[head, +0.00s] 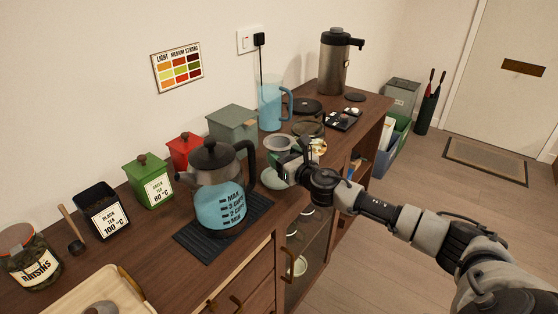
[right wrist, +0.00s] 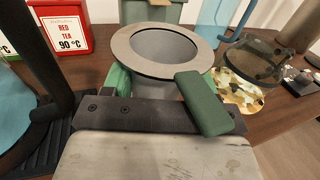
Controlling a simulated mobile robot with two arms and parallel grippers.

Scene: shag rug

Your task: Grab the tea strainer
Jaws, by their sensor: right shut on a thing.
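The tea strainer (head: 279,143) looks like a grey cup with a wide flat rim. The right gripper is shut on the strainer. The strainer's lower part is hidden by the fingers, so I cannot tell whether it touches the counter. My left gripper is not in view.
A kettle with blue liquid (head: 222,205) stands on a dark mat just left of the gripper. The counter's front edge lies below my arm.

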